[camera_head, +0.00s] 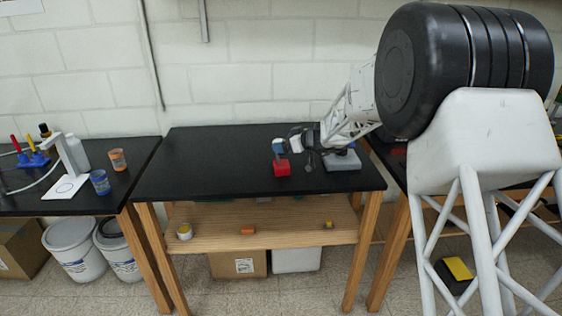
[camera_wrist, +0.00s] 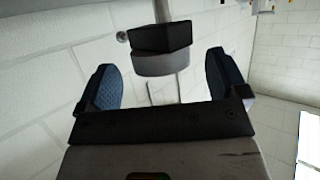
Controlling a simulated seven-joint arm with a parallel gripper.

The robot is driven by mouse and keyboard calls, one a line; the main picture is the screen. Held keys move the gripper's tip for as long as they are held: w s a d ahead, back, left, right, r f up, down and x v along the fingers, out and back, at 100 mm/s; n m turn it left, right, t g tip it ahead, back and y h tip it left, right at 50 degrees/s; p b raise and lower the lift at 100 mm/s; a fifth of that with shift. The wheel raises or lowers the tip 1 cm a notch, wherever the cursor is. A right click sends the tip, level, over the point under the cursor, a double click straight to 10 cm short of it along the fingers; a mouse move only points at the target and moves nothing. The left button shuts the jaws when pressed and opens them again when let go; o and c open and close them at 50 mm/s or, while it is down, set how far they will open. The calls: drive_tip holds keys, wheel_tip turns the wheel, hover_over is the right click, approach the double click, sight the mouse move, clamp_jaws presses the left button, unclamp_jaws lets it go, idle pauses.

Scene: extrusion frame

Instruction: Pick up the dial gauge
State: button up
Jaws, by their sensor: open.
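My gripper (camera_head: 297,139) is above the black bench top, close to its right half. In the wrist view its two blue-padded fingers stand wide apart (camera_wrist: 161,66). A dark block with a grey round part, which looks like the dial gauge (camera_wrist: 160,60), shows between the fingers on a light rod. I see no finger touching it, but depth is hard to judge. In the head view a small dark round shape, likely the gauge (camera_head: 309,161), hangs just below my gripper. A grey stand base (camera_head: 342,161) sits to its right. My arm hides part of the stand.
A red block (camera_head: 282,169) stands on the bench top (camera_head: 210,170), below and left of my gripper. The bench's left half is clear. The left bench holds a white stand (camera_head: 67,186), a blue cup (camera_head: 100,183) and an orange cup (camera_head: 118,160). A white block wall is behind.

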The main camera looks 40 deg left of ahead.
drive_tip(key=shift+x, duration=1.2)
drive_tip(key=c, duration=1.7)
